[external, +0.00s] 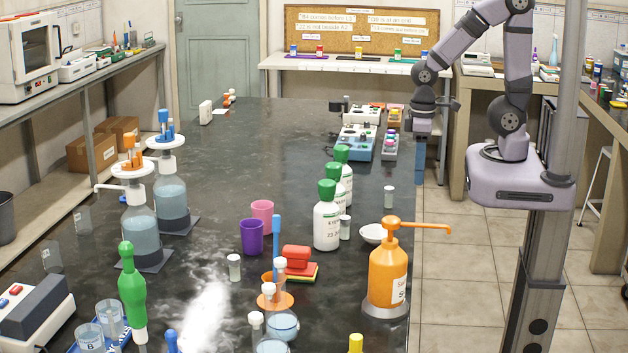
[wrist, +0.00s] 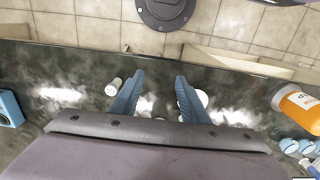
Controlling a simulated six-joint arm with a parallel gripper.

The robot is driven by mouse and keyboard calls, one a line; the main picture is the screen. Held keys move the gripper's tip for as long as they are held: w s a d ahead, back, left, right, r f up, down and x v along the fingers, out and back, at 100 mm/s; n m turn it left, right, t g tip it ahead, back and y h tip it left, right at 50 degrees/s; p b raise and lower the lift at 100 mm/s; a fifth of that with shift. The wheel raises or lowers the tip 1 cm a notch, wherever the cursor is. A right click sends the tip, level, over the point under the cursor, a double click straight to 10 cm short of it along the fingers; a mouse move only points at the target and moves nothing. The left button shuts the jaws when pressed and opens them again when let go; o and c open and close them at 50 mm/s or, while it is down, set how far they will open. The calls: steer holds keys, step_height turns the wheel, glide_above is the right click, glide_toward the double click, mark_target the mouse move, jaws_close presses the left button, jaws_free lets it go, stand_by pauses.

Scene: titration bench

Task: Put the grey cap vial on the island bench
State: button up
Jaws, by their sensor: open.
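My gripper (external: 420,165) hangs pointing down by the right edge of the black island bench (external: 300,160). Its blue fingers (wrist: 158,100) are apart with nothing between them. A small pale-capped vial (external: 389,196) stands on the bench near that edge; a vial (wrist: 113,88) shows just left of the left finger in the wrist view. Similar pale-capped vials stand beside the green-capped bottles (external: 345,228) and further forward (external: 234,267). I cannot tell which cap is grey.
A white dish (external: 373,234) and an orange pump bottle (external: 388,278) stand near the right edge. Green-capped bottles (external: 327,222) stand left of them. A blue device (external: 362,150) and racks lie behind. Vials with coloured caps line the back bench (external: 345,64).

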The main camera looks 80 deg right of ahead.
steer(key=shift+c, duration=1)
